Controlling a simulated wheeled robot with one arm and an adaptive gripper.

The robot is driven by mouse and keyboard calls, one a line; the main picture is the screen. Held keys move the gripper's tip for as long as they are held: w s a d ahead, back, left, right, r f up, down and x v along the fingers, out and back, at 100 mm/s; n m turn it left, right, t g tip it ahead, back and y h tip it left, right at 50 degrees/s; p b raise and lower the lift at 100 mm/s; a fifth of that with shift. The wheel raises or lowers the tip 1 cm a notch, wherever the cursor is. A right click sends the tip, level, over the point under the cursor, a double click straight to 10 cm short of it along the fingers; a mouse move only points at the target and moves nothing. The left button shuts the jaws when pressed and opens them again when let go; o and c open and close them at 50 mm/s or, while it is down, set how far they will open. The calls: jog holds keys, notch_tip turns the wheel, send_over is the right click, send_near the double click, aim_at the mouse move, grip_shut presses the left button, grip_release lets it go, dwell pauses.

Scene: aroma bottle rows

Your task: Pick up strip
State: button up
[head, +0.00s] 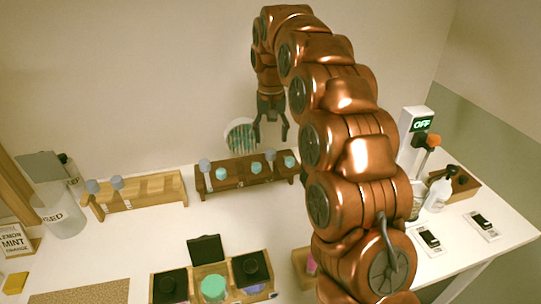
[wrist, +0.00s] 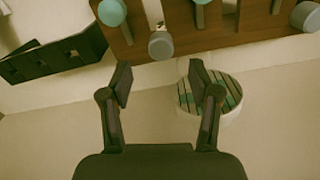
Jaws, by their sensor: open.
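A round white holder (head: 228,145) with thin dark and teal strips (head: 242,133) stands behind the dark wooden rack in the head view. It also shows in the wrist view (wrist: 232,111), where my right finger partly covers it and its strips (wrist: 227,88). My gripper (head: 271,136) hangs pointing down, just right of the holder in the head view. In the wrist view my gripper (wrist: 160,76) has its two fingers spread, with nothing between them. The holder is by the right finger, not centred between the fingers. I cannot tell single strips apart clearly.
The dark rack (head: 238,183) with grey and teal capped bottles stands in front of my gripper; it fills the top of the wrist view (wrist: 240,42). A lighter rack (head: 150,205) is to its left. A jar (head: 62,215) and wooden boxes stand further out. White table shows between them.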

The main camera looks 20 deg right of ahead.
aim_at(270, 151)
jog(key=shift+s+a+f+p, duration=0.1)
jog(key=shift+s+f+p, duration=0.1)
jog(key=shift+f+p, duration=0.8)
jog(key=shift+f, duration=1.45)
jog(key=shift+c, duration=0.3)
jog(key=c, duration=0.9)
jog(key=shift+c, duration=0.2)
jog(key=shift+r, duration=0.1)
